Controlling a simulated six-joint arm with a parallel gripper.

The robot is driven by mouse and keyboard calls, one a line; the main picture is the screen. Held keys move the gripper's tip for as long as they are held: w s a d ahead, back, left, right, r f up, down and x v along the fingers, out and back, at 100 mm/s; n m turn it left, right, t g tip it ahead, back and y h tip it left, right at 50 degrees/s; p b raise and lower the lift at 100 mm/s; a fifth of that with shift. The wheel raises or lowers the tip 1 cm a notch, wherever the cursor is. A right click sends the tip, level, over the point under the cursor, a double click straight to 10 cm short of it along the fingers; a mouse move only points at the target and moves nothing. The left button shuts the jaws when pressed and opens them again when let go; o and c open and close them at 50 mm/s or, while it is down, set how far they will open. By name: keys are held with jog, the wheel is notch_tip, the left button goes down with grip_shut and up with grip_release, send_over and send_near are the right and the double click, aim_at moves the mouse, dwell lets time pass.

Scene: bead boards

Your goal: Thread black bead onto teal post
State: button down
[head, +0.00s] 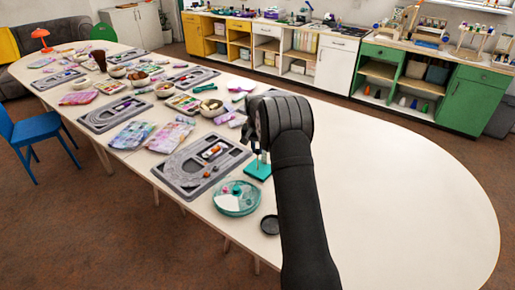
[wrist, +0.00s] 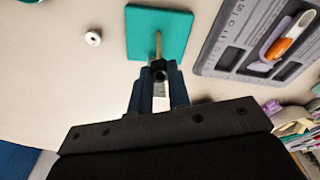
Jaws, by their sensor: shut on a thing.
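The teal post's square teal base (wrist: 172,22) lies flat on the table in the wrist view. A thin brownish post (wrist: 158,45) rises from it. My gripper (wrist: 159,73) is shut on the small black bead (wrist: 159,70). The bead is at the near end of the post in the picture; I cannot tell if it is around the post or just above it. In the head view the teal base (head: 258,171) is beside my arm, and the bead cannot be made out there.
A small white bead (wrist: 92,38) lies on the table left of the base. A grey bead board (wrist: 228,65) with an orange-and-white tool (wrist: 290,35) is to the right. A round teal-rimmed tray (head: 237,198) and a dark round lid (head: 270,225) are near the table edge. The table's right side is clear.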

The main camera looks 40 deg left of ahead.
jog(key=shift+f, duration=0.4)
jog(key=shift+f, duration=0.65)
jog(key=c, duration=1.3)
grip_release()
jog(key=r, duration=0.5)
jog(key=s+r, duration=0.1)
jog(key=r, duration=0.5)
jog(key=s+r, duration=0.1)
jog(key=r, duration=0.5)
jog(key=shift+d+r, duration=0.2)
jog(key=shift+d, duration=0.2)
jog(key=shift+f, duration=0.15)
